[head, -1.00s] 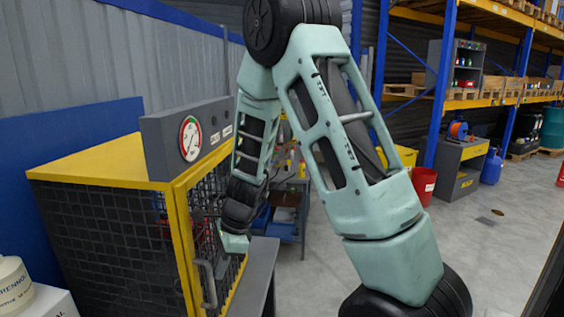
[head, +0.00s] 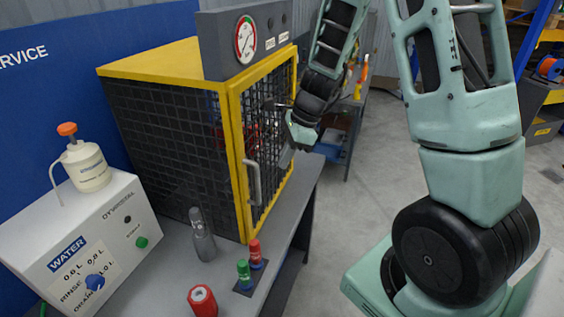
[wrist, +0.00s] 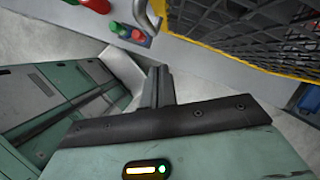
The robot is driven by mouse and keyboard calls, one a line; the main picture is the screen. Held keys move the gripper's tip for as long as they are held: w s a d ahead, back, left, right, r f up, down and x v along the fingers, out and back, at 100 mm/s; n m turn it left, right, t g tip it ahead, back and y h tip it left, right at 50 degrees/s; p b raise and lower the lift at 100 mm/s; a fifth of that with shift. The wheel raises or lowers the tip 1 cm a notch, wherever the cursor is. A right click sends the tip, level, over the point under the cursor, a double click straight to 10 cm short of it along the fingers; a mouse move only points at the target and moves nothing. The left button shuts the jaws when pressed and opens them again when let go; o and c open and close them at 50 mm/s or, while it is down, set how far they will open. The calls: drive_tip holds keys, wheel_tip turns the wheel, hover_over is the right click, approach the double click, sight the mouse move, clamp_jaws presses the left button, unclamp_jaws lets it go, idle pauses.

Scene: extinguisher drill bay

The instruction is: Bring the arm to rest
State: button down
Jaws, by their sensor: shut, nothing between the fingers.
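My arm (head: 462,110) is bent, with its forearm hanging down in front of the yellow-framed mesh cage (head: 150,62). Part of the handle shows at the top of the wrist view (wrist: 147,18), and cage mesh (wrist: 245,30) fills the upper right.
The grey bench (head: 296,212) runs under the cage. It carries a grey bottle (head: 202,236), a red cylinder (head: 202,300), and green (head: 244,270) and red (head: 256,252) pegs. A water unit (head: 85,245) with a white bottle (head: 86,165) stands left. Floor (head: 385,165) is clear beyond.

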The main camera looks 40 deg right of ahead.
drive_tip(key=v, duration=0.7)
drive_tip(key=shift+d+b, duration=0.2)
drive_tip(key=shift+b, duration=0.25)
drive_tip(key=s+a+f+n+g+b, duration=0.1)
drive_tip(key=s+a+f+n+b, duration=0.3)
drive_tip(key=a+n, duration=0.5)
drive_tip(key=s+a+f+n+g+b, duration=0.1)
drive_tip(key=s+a+f+n+b, duration=0.3)
drive_tip(key=a+n, duration=0.45)
drive_tip(key=s+a+f+n+h+b, duration=0.3)
drive_tip(key=s+a+f+n+b, duration=0.2)
drive_tip(key=s+a+n, duration=0.4)
drive_tip(key=s+n, duration=0.4)
drive_tip(key=shift+s+f+n, duration=0.1)
drive_tip(key=shift+n, duration=0.15)
